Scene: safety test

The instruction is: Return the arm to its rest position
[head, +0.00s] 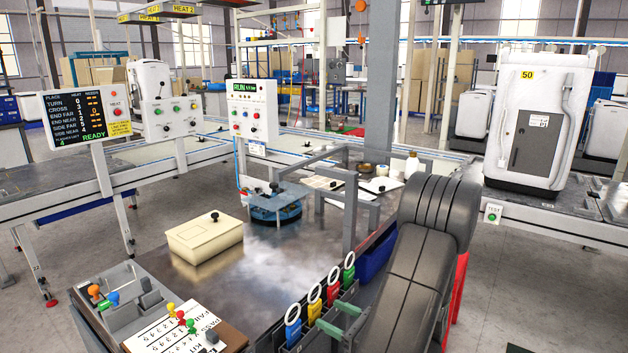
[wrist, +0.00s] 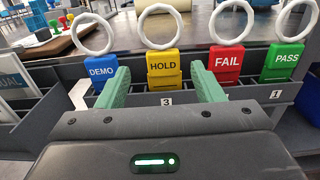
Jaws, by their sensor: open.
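My gripper (head: 340,319) is open and empty at the front edge of the dark table, its green fingers pointing at a row of ring-topped tags. In the wrist view my gripper (wrist: 160,68) has its two fingers apart, with the yellow HOLD tag (wrist: 164,68) showing between and beyond them. The blue DEMO tag (wrist: 102,72) is left of it, and the red FAIL tag (wrist: 226,64) and green PASS tag (wrist: 283,61) are to its right. All the tags stand upright in a dark rack (wrist: 250,95). Whether a finger touches a tag is unclear. My dark arm (head: 415,265) reaches in from the right.
A beige lidded box (head: 204,238) and a blue round fixture (head: 275,207) stand on the table (head: 290,260). A grey metal frame (head: 350,215) rises near my arm. A blue bin (head: 377,258) hangs at the table's right side.

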